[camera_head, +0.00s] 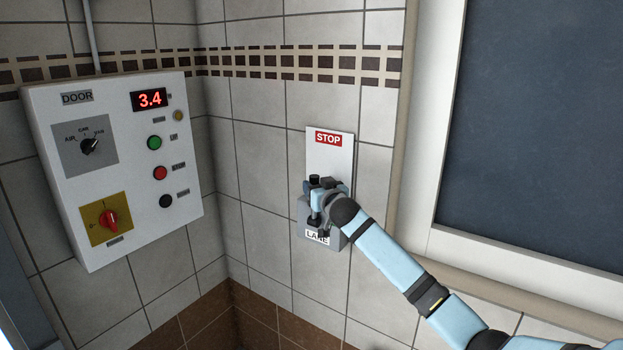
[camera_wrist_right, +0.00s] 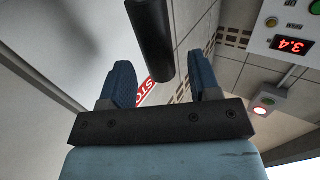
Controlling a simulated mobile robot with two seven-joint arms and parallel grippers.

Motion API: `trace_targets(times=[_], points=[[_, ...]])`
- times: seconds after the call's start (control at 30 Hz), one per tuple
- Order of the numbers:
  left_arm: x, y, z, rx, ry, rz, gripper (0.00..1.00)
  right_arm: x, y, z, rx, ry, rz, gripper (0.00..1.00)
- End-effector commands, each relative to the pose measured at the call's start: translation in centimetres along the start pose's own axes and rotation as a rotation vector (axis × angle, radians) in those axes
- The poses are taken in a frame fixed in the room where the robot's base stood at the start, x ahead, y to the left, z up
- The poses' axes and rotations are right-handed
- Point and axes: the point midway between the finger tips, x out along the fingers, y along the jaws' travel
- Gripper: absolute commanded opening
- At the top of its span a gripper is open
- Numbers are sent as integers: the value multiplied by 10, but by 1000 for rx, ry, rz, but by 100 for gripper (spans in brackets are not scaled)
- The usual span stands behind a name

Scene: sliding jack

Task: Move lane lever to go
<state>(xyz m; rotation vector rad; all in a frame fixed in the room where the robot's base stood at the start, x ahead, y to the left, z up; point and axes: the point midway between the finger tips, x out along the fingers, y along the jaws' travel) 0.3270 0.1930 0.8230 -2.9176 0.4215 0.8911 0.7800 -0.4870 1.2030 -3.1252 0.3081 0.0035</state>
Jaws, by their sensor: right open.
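The lane lever unit is on the tiled wall in the head view. It has a white plate (camera_head: 330,155) with a red STOP label (camera_head: 328,139) at the top and a LANE label (camera_head: 317,237) on its grey lower part. No go label can be seen. My right gripper (camera_head: 318,196) is in front of the unit and hides much of the lever. In the right wrist view my right gripper (camera_wrist_right: 160,82) is open. A black lever handle (camera_wrist_right: 151,40) appears in the gap between its blue fingers, reaching beyond them. Contact cannot be told. My left gripper is out of view.
A white DOOR control box (camera_head: 130,215) with knobs, buttons and a red 3.4 display (camera_head: 149,99) is on the left wall. A dark framed window (camera_head: 535,120) is to the right of the lever unit. Bare tiles lie between the box and the unit.

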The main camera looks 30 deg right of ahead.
Motion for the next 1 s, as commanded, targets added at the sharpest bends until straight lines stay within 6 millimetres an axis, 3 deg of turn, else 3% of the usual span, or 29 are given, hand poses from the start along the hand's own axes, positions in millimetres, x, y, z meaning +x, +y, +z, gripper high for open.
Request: trace_targets(times=[0.1,0.3,0.67,0.93,1.0], points=[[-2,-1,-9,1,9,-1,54,22,0,-2,-1,1,1,57],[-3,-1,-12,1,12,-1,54,43,0,-1,-1,0,1,57],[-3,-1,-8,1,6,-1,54,48,0,0,-1,0,0,57],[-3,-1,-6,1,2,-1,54,48,0,0,-1,0,0,0],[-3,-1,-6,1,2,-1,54,48,0,0,-1,0,0,0]])
